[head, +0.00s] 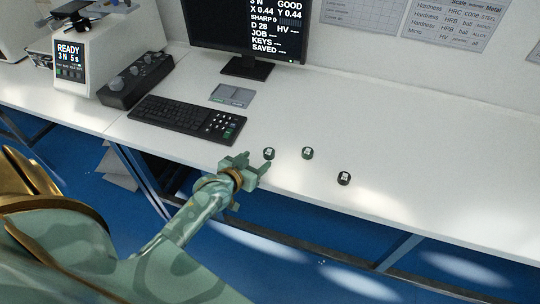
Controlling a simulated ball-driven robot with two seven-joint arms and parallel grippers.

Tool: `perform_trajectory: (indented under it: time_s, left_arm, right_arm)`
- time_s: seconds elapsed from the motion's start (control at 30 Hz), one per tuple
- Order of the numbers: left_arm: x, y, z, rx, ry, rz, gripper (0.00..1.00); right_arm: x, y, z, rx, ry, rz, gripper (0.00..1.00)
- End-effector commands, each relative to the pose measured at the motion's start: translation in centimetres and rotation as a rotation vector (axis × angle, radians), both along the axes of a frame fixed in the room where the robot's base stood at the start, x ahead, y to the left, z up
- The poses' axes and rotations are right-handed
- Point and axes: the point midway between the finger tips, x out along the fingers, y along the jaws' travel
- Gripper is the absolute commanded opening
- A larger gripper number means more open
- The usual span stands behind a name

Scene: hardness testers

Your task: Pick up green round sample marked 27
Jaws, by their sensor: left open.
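Three small dark round samples with white labels sit on the white table: a left one (269,153), a middle one (307,153) and a right one (344,178). The left and middle ones look greenish; the label numbers are too small to read, so I cannot tell which is 27. My left gripper (252,165) is open and empty at the table's front edge, just left of and nearer than the left sample. It appears apart from the samples. My right gripper is not in view.
A black keyboard (188,118) lies left of the samples, with a small grey plate (232,95) behind it. A monitor (249,33) stands at the back. A tester reading READY (85,58) and a black control box (135,80) are at far left. The table's right side is clear.

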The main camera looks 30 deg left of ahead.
Motion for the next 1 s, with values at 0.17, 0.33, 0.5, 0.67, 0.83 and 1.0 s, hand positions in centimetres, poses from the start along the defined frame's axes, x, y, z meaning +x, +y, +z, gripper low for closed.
perform_trajectory:
  time_s: [0.17,0.33,0.5,0.67,0.83,1.0]
  left_arm:
    - [3.3,0.1,-1.8,0.0,0.002,0.0,0.59]
    - [4.5,0.2,-2.1,0.0,0.002,-0.001,0.59]
    - [6.8,0.3,-3.7,-0.001,0.003,-0.001,0.59]
    - [8.7,0.4,-4.4,0.001,0.003,0.0,0.59]
    - [9.0,0.5,-4.2,0.002,0.002,-0.001,0.59]
    - [9.0,0.5,-4.2,0.002,0.002,-0.001,0.39]
  right_arm:
    - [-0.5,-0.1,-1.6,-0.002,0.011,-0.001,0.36]
    - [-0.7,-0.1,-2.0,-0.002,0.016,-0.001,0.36]
    - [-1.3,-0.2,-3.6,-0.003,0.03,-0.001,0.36]
    - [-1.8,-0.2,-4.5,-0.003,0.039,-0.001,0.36]
    - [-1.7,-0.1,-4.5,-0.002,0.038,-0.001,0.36]
    - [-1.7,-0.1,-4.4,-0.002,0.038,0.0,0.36]
